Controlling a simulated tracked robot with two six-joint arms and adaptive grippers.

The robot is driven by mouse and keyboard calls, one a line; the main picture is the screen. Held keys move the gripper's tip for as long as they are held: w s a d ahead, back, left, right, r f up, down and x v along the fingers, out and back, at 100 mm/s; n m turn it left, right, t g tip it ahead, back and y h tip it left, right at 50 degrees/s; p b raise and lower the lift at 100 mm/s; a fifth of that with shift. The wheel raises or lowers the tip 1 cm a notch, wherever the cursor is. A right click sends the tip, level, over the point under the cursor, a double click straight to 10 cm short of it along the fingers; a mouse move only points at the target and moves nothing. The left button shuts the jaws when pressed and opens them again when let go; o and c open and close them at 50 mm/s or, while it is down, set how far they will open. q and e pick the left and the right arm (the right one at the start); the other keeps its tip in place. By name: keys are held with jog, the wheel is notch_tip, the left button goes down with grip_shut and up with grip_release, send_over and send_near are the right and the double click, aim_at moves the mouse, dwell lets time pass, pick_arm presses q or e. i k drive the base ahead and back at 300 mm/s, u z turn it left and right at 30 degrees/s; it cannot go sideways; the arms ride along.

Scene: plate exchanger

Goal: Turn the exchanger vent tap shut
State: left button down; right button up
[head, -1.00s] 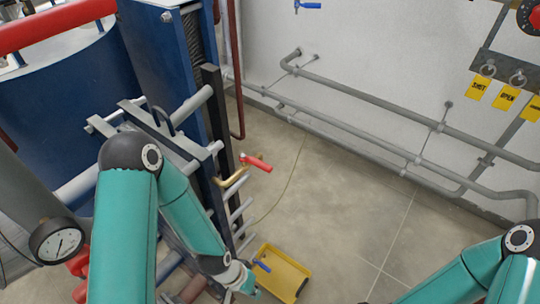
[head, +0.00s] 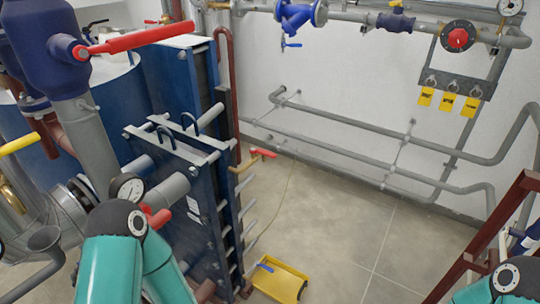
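The plate exchanger (head: 185,192) is a dark blue block with grey rods, left of centre. A small brass tap with a red lever (head: 263,153) sticks out from its right side, near the top. The lever points to the right and looks nearly level. I take this to be the vent tap; no label on it can be read. My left arm shows at the bottom left, in front of the exchanger, and my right arm at the bottom right corner. Both grippers are out of the picture, and neither arm is seen touching the tap.
A large valve with a red lever (head: 130,41) and a pressure gauge (head: 127,188) are at left. Yellow tags (head: 447,102) hang right.

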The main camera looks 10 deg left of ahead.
aim_at(262, 151)
jog(key=z, duration=0.9)
jog(key=i, duration=1.25)
jog(key=u, duration=1.45)
jog(key=i, duration=0.5)
jog(key=z, duration=0.15)
jog(key=k, duration=0.4)
jog(key=u, duration=0.45)
jog(key=i, duration=0.1)
jog(key=z, duration=0.25)
